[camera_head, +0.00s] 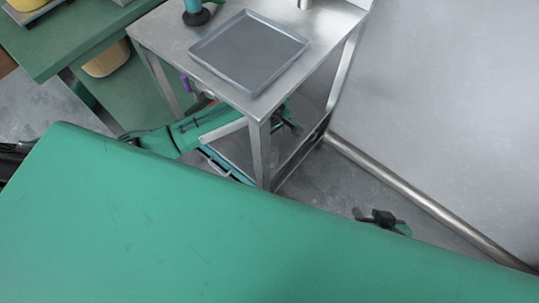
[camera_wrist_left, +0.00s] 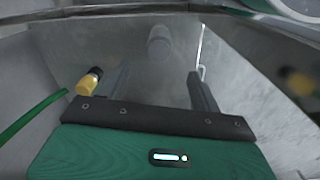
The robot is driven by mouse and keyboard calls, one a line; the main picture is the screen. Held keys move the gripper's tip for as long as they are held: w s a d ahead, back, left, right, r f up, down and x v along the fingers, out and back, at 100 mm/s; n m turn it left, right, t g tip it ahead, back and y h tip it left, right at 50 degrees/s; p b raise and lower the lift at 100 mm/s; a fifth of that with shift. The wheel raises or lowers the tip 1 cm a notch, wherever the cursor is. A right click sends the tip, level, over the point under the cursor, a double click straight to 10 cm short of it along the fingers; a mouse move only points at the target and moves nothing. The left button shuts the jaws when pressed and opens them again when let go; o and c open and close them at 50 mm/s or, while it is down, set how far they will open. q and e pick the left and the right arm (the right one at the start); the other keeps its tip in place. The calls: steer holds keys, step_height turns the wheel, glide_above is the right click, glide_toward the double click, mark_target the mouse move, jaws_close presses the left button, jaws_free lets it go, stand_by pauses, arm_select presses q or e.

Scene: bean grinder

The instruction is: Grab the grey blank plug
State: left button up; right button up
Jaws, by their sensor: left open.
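A grey, rounded cylinder (camera_wrist_left: 159,42), which looks like the grey blank plug, lies ahead of my left gripper (camera_wrist_left: 158,76) in the left wrist view. It sits between the lines of the two fingers, beyond the tips and apart from them. My left gripper is open with nothing between its fingers. In the head view my left gripper (camera_head: 289,119) reaches in under the steel table's top, and I cannot pick out the plug there. My right gripper (camera_head: 379,217) shows only partly past the green foreground edge; its opening is unclear.
The steel table (camera_head: 170,45) bears a grey tray (camera_head: 250,50); its legs and lower shelf surround my left arm. A yellow-and-black object (camera_wrist_left: 90,80) is left of the left gripper. A blurred orange object (camera_wrist_left: 298,82) is at right. A broad green surface fills the head view's foreground.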

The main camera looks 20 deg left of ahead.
mark_target(272, 149)
arm_select(q)
steer(key=shift+s+d, duration=0.1)
steer(key=shift+d, duration=0.05)
step_height(272, 149, down, 7)
steer(key=shift+f+b, duration=0.15)
steer(key=shift+b, duration=1.05)
steer(key=shift+f, duration=0.55)
steer(key=shift+w+f+b, duration=0.2)
steer(key=shift+f+b, duration=0.65)
steer(key=shift+f, duration=0.5)
step_height(272, 149, down, 2)
steer(key=shift+b, duration=0.4)
steer(key=shift+f, duration=0.2)
steer(key=c, duration=1.4)
arm_select(e)
steer(key=w+a+r+t+y, duration=0.3)
steer(key=w+a+t, duration=0.1)
steer(key=a+t, duration=0.3)
steer(key=shift+r+t, duration=0.3)
steer(key=shift+r, duration=0.05)
arm_select(q)
steer(key=shift+r, duration=0.2)
arm_select(e)
steer(key=shift+s+y, duration=0.1)
steer(key=shift+y, duration=0.2)
